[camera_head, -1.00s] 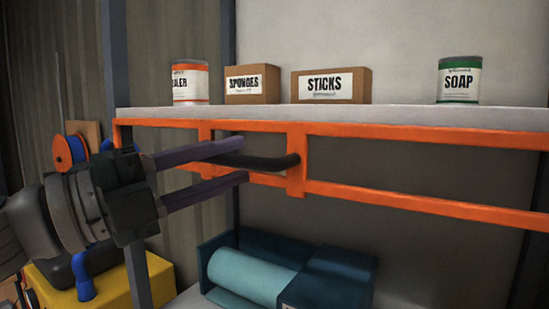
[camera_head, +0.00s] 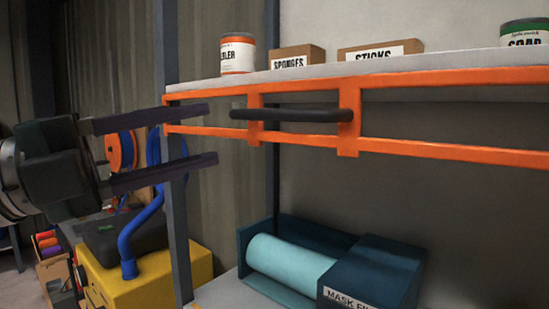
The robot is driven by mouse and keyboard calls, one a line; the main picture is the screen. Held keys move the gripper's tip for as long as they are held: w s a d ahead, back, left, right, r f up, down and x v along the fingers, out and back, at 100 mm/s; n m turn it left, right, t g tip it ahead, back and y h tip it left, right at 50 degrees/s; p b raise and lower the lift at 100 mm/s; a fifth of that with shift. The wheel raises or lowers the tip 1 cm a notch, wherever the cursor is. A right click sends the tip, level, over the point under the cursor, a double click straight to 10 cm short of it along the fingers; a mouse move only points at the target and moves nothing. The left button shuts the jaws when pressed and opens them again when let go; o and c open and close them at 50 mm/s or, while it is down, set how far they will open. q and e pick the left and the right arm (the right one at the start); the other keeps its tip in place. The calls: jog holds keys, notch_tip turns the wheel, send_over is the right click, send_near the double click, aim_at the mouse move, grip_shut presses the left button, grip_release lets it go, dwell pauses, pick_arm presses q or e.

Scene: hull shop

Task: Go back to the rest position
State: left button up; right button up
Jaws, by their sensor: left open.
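My left gripper (camera_head: 212,134) reaches in from the left, its two long dark fingers spread apart one above the other. It is open and nothing is between the fingers. The fingertips lie left of a black bar handle (camera_head: 292,115) on the orange rail frame (camera_head: 440,148) below the shelf, and a gap shows between them and the handle. My right gripper is not in view.
The shelf (camera_head: 400,68) carries a sealer can (camera_head: 238,55), a sponges box (camera_head: 297,58), a sticks box (camera_head: 381,50) and a soap can (camera_head: 524,33). Below stand a teal roll (camera_head: 288,264), a blue box (camera_head: 372,275) and a yellow machine (camera_head: 155,285) with a blue hose (camera_head: 140,228).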

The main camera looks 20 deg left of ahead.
pick_arm(q)
jog(key=shift+s+a, duration=0.15)
jog(key=shift+s, duration=0.05)
dwell(0.4)
jog(key=w+a+f+n+t+y, duration=0.2)
jog(key=a+f+n+t+y, duration=0.35)
jog(key=n+y, duration=0.8)
jog(key=s+a+f+n+g+y, duration=0.2)
jog(key=s+f+n+g+y, duration=0.15)
jog(key=f+n+g, duration=0.45)
jog(key=s+d+f+n+g+h, duration=0.2)
jog(key=s+d+f+g, duration=0.2)
jog(key=s+f, duration=0.35)
jog(key=s+d+f+n+g+h, duration=0.1)
jog(key=s+d+f+n+g, duration=0.1)
jog(key=s+d+f+g, duration=0.5)
notch_tip(320, 180, up, 26)
jog(key=s+a+t+p, duration=0.2)
jog(key=s+p, duration=0.1)
jog(key=p, duration=2.2)
jog(key=shift+h, duration=0.3)
